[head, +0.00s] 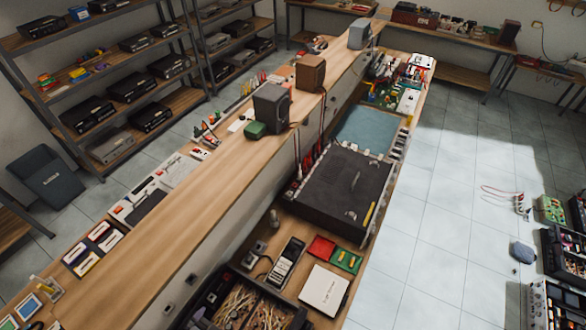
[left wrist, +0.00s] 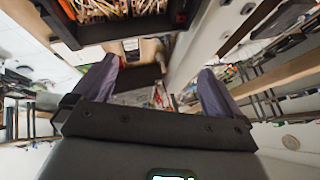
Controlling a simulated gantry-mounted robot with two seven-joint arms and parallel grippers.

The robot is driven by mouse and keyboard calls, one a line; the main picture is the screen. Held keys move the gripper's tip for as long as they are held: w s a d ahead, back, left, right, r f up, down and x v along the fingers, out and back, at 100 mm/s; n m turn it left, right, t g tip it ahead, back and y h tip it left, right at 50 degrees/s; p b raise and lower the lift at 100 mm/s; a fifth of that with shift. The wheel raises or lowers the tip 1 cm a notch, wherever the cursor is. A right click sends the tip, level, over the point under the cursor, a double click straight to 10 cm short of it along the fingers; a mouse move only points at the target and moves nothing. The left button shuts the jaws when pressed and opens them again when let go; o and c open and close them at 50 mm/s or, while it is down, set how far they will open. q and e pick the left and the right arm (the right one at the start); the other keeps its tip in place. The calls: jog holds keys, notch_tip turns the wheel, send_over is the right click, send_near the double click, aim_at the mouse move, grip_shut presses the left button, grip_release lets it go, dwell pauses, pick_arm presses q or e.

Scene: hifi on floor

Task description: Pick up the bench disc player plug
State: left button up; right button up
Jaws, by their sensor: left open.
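I cannot pick out the bench disc player plug for certain in either view. A large dark flat-topped unit (head: 345,190) stands on the lower bench in the head view; I cannot tell if it is the disc player. Small dark items (head: 258,247) sit by the bench's upright panel, too small to name. My left gripper (left wrist: 160,80) shows in the left wrist view, its two fingers wide apart with nothing held between them. Neither gripper shows in the head view.
A long wooden upper ledge (head: 190,215) runs beside the lower bench. A tray of cables (head: 235,310), a handheld meter (head: 287,262) and a white box (head: 325,290) sit near the front.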

pick_arm(q)
jog(key=s+a+r+n+g, duration=0.1)
jog(key=s+r+n+g, duration=0.3)
jog(key=s+r+n, duration=0.1)
jog(key=shift+s+a+r, duration=0.2)
jog(key=shift+s+r, duration=0.55)
jog(key=shift+s, duration=0.15)
